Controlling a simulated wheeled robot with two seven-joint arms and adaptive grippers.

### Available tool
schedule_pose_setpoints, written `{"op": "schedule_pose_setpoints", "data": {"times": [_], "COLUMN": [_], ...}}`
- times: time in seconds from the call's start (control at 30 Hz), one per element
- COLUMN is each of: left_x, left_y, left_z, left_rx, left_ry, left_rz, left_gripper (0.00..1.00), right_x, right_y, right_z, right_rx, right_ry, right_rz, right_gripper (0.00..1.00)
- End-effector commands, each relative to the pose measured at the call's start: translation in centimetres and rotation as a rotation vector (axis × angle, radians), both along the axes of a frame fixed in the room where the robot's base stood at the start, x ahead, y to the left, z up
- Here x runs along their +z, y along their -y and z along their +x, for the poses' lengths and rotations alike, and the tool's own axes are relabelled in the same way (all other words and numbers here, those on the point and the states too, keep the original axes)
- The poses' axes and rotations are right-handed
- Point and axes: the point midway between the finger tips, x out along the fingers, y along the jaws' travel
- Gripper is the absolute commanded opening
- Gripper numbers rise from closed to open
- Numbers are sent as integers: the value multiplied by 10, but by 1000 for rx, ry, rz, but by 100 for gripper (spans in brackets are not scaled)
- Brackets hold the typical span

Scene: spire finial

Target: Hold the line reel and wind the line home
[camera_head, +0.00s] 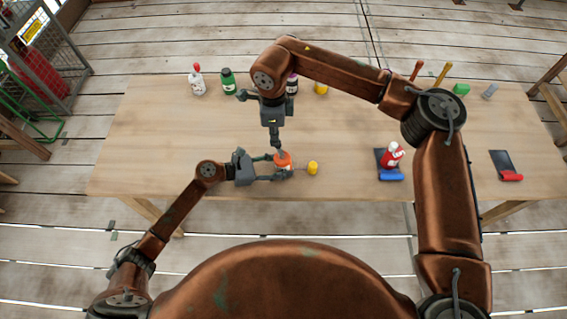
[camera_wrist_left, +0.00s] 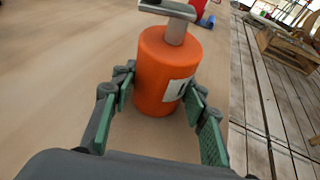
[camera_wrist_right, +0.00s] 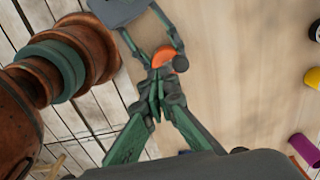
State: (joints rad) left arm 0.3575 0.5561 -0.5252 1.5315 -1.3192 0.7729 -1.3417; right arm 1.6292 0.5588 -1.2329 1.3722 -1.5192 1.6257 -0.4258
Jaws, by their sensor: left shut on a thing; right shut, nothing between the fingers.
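The line reel is an orange cylinder (camera_head: 283,160) near the table's front edge. In the left wrist view it (camera_wrist_left: 163,75) has a pale label, and a grey shaft (camera_wrist_left: 176,30) with a grey bar rises from its top. My left gripper (camera_head: 272,167) is shut on the reel, one finger on each side. My right gripper (camera_head: 281,148) points down and is shut and empty, its tips close above the reel. In the right wrist view its fingers hide part of the reel (camera_wrist_right: 178,63); contact is unclear. A yellow knob (camera_head: 312,168) shows just right of the reel; its link to it is unclear.
The table's left part is clear.

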Motion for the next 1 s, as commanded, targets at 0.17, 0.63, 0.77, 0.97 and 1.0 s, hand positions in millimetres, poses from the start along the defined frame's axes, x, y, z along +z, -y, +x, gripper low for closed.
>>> {"op": "schedule_pose_setpoints", "data": {"times": [0.17, 0.63, 0.77, 0.97, 1.0], "left_x": [1, 1, 0, 0, 0], "left_y": [0, 0, 0, 0, 0], "left_z": [0, 0, 0, 0, 0], "left_rx": [0, 0, 0, 0, 0], "left_ry": [0, 0, 0, 0, 0], "left_rz": [-1, -1, -1, -1, -1], "left_gripper": [28, 27, 27, 27, 27], "right_x": [11, 3, -1, -18, -25], "right_y": [0, -20, -53, -117, -129], "right_z": [0, 7, 17, 3, -10], "right_rx": [0, -20, -57, -121, -132], "right_ry": [1, 21, 57, 22, -11], "right_rz": [-1, 109, 298, 661, 730], "right_gripper": [0, 0, 0, 0, 0]}}
